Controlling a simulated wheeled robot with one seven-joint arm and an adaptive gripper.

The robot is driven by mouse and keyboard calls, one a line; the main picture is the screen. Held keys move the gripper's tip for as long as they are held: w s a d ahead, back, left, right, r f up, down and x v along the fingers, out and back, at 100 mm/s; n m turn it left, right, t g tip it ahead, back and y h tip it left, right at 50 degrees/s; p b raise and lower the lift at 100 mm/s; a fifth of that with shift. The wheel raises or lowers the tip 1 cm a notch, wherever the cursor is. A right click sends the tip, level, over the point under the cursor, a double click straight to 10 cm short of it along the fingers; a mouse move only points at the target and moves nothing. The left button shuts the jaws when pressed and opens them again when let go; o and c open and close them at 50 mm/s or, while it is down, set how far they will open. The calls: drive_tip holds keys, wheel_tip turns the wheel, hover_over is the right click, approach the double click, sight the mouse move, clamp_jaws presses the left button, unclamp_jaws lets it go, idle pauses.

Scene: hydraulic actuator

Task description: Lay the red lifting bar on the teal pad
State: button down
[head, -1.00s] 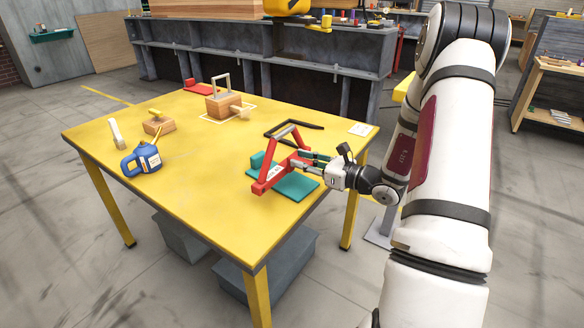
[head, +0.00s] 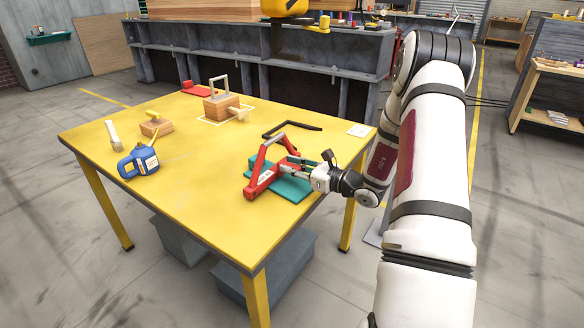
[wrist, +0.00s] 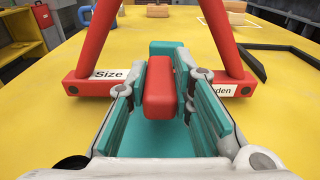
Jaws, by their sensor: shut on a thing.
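The red lifting bar (head: 264,178) is a triangular red frame with a long base bar and a handle block. My gripper (head: 303,171) is shut on the red handle block (wrist: 159,87), which sits between its teal-faced fingers in the wrist view. The base bar with white labels (wrist: 105,82) runs across beyond the fingers. The teal pad (head: 292,189) lies flat on the yellow table under the bar and gripper, with a raised teal block at its far left side (wrist: 165,47). The bar is low over the pad; I cannot tell whether it touches.
The yellow table (head: 190,205) also holds a black bent bar (head: 293,128) behind the red frame, a blue can (head: 138,163), a wooden block with a metal handle (head: 221,105), and a smaller wooden block (head: 156,127). The table's middle is clear.

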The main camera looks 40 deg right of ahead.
drive_tip(key=shift+f, duration=0.1)
drive_tip(key=c, duration=1.4)
unclamp_jaws()
